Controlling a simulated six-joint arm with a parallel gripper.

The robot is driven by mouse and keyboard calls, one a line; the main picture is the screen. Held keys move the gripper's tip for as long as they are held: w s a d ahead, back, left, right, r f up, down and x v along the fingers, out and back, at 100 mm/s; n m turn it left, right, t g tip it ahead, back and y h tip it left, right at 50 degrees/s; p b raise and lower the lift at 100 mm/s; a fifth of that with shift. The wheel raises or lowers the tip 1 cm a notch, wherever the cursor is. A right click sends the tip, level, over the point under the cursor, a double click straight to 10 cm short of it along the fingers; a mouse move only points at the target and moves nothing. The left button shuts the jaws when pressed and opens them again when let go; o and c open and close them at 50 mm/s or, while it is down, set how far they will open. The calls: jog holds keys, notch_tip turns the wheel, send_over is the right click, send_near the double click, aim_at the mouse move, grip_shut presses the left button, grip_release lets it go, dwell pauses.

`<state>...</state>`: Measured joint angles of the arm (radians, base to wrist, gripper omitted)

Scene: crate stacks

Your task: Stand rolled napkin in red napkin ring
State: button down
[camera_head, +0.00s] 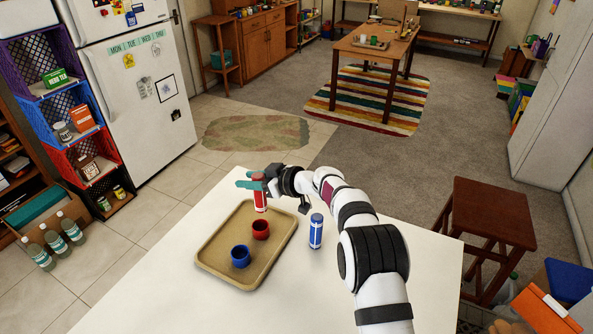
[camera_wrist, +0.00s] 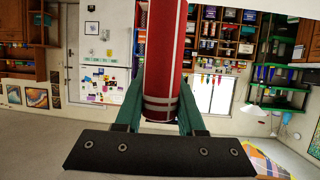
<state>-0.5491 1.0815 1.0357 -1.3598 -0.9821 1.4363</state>
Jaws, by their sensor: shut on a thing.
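My gripper (camera_head: 249,180), with teal fingers, is shut on a red rolled napkin (camera_head: 260,200) with white bands. The napkin is upright, its lower end just above or at the red napkin ring (camera_head: 261,230); I cannot tell whether they touch. In the wrist view the red napkin (camera_wrist: 165,55) lies between the two teal fingers (camera_wrist: 160,100). The red ring stands on a tan tray (camera_head: 208,260), with a blue ring (camera_head: 240,257) nearer the front left. A blue rolled napkin (camera_head: 316,232) with white bands stands upright on the white table, right of the tray.
The white table (camera_head: 140,296) has free room left of the tray and in front of it. Three bottles (camera_head: 70,228) stand on the floor to the left, near stacked crates (camera_head: 66,117). A wooden stool (camera_head: 490,222) stands right of the table.

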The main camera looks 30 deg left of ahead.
notch_tip(320, 180, down, 8)
jog(key=shift+s+a, duration=0.35)
dwell(0.4)
jog(key=shift+f, duration=0.65)
dwell(0.3)
jog(key=shift+c, duration=2.2)
grip_release()
notch_tip(320, 180, up, 9)
